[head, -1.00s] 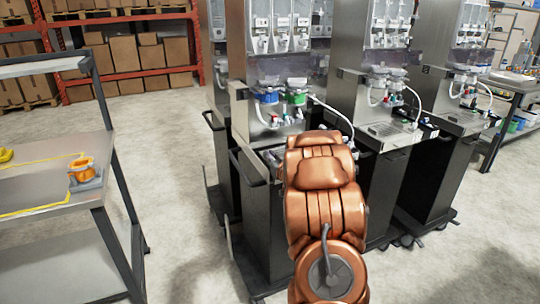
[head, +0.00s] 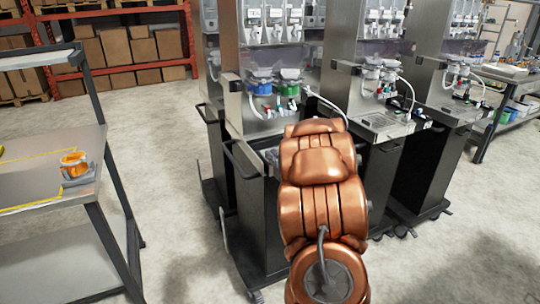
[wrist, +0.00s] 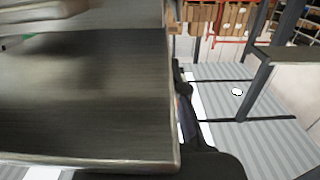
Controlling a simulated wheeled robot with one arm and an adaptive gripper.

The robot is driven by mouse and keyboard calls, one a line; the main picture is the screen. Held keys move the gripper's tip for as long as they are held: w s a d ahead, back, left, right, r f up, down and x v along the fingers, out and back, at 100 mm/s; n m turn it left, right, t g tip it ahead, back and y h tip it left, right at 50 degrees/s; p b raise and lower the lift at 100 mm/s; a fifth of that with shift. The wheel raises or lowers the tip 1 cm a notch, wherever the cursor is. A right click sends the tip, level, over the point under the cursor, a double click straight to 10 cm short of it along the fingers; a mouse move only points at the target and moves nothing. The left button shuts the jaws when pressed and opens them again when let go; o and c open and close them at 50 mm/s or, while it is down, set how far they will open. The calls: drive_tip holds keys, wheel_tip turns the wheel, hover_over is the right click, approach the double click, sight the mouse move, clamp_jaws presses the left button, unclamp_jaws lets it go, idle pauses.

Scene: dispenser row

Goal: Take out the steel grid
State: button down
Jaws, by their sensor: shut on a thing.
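My gripper (wrist: 190,112) shows as dark parts at the lower middle of the wrist view and is shut. In the head view my copper arm hides my gripper, the grid and part of the nearest dispenser (head: 262,110).
A large steel surface (wrist: 90,100) is close on the left in the wrist view. More dispensers (head: 370,105) stand to the right of the nearest one in the head view. A steel table (head: 45,185) with an orange ring-shaped part (head: 73,163) stands left. Floor between is clear.

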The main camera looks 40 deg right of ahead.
drive_tip(key=shift+f+v, duration=0.2)
drive_tip(key=shift+v, duration=3.55)
